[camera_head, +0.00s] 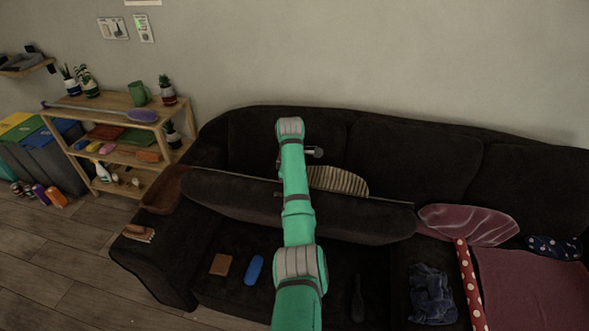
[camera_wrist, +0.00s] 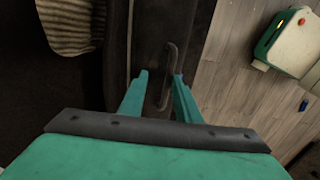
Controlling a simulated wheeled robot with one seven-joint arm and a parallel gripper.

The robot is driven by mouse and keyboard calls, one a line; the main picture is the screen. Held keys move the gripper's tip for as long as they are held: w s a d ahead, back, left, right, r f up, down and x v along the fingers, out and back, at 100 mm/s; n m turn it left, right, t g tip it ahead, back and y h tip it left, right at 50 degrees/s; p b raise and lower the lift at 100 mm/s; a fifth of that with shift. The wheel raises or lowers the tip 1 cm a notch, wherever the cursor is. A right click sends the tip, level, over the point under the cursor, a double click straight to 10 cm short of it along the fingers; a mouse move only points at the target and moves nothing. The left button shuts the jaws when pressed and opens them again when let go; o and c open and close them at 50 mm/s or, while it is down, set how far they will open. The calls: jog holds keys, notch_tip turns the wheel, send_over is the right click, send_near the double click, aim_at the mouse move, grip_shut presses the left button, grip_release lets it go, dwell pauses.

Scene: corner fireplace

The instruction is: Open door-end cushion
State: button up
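A long dark seat cushion (camera_head: 235,200) is raised off the left and middle part of the black sofa (camera_head: 150,262). Its long edge runs across the view, and my arm crosses in front of it. In the wrist view the cushion (camera_wrist: 146,35) is a dark upright band with a thin loop handle (camera_wrist: 169,60) on it. My gripper (camera_wrist: 160,74) is open, with its two teal fingers apart and the loop appearing between their tips. I cannot tell whether a finger touches the loop. In the head view the gripper is mostly hidden by my arm.
A striped pillow (camera_head: 338,180) lies behind the cushion. A brown item (camera_head: 220,264), a blue item (camera_head: 254,269) and dark cloth (camera_head: 432,294) lie in front. A pink pillow (camera_head: 468,223) is at right. A wooden shelf (camera_head: 118,104) stands left; floor (camera_head: 60,265) is free there.

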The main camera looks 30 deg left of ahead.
jog(key=shift+w+a+r, duration=0.2)
jog(key=shift+w+r, duration=0.6)
jog(key=shift+r, duration=0.05)
jog(key=shift+w+a+r, duration=0.2)
jog(key=shift+w+r, duration=0.6)
jog(key=shift+r, duration=0.05)
jog(key=shift+w+a+r, duration=0.2)
jog(key=shift+w+r, duration=0.6)
jog(key=shift+r, duration=0.05)
jog(key=shift+f, duration=0.1)
